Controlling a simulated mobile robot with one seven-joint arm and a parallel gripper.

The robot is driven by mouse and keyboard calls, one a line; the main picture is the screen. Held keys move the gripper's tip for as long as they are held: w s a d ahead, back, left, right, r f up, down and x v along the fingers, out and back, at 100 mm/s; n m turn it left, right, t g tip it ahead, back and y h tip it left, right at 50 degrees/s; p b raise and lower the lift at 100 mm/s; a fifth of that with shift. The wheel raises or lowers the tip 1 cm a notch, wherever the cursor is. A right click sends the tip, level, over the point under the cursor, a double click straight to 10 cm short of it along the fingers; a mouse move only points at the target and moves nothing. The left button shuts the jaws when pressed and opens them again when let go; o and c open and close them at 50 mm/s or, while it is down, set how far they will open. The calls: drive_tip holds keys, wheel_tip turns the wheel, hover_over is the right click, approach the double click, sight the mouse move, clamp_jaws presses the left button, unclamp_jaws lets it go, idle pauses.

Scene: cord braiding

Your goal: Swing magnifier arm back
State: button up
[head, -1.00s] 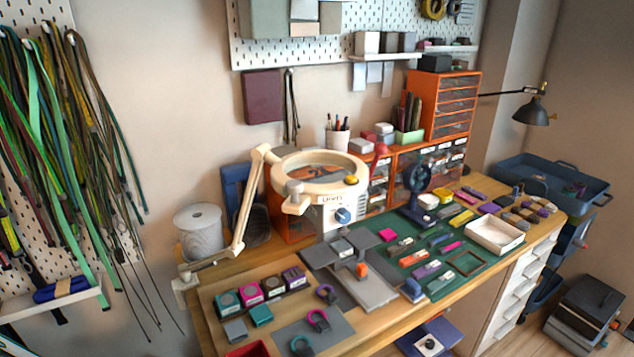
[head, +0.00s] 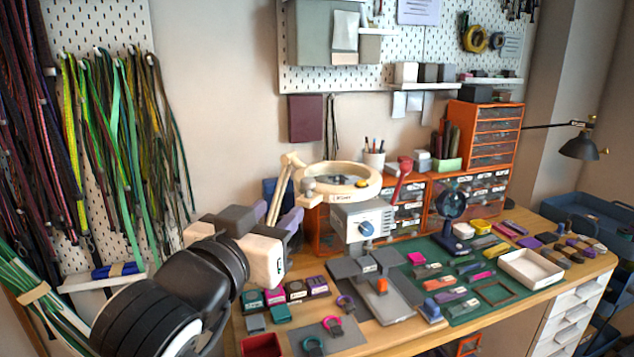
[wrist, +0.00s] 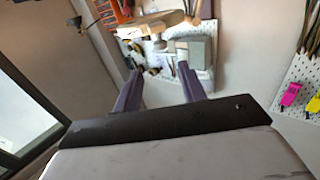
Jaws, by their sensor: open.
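My gripper (head: 268,210) is in front of that arm, left of the ring. In the wrist view my two purple fingers (wrist: 160,72) stand apart with nothing between them. Part of the cream magnifier (wrist: 158,24) shows beyond the fingertips; I cannot tell any contact.
Small labelled boxes (head: 295,291) and tools lie at the table's front left, below my gripper. A grey braiding stand (head: 385,300) and a green mat (head: 455,305) with small pieces fill the middle. Orange drawers (head: 487,130) stand behind. Cords (head: 110,130) hang at left.

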sight(305, 184)
drive_tip(key=p+x, duration=0.3)
drive_tip(key=x, duration=0.9)
drive_tip(key=shift+w+d+r, duration=0.1)
drive_tip(key=shift+w, duration=0.3)
clamp_jaws()
